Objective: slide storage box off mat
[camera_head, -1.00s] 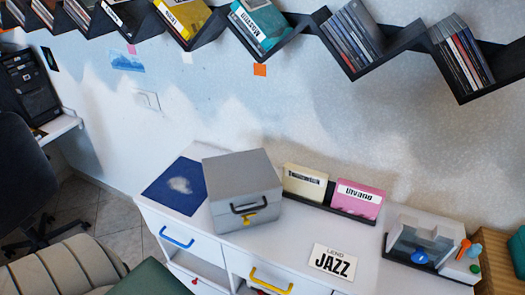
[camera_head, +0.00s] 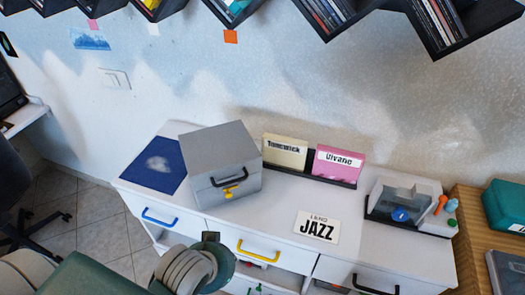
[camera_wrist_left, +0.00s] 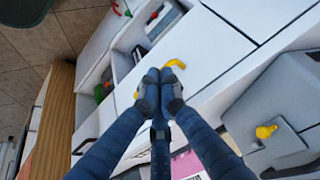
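The grey storage box (camera_head: 222,145) with a dark handle and yellow latch stands shut and upright on the white cabinet top. The dark blue mat (camera_head: 155,172) with a pale patch lies at the box's left. The box hides the mat's right side, so I cannot tell how much of the box rests on it. In the left wrist view the box (camera_wrist_left: 275,90) is at the right edge. My left gripper (camera_wrist_left: 159,82) has its fingertips together with nothing visible between them, apart from the box and over the cabinet's drawer front. My right gripper is not in view.
Right of the box are a cream case (camera_head: 284,155) and a pink case (camera_head: 338,163) in a dark rack, a JAZZ card (camera_head: 317,228) and a grey device (camera_head: 402,203). The cabinet front has coloured handles, including a yellow one (camera_head: 258,251). Disc shelves hang above.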

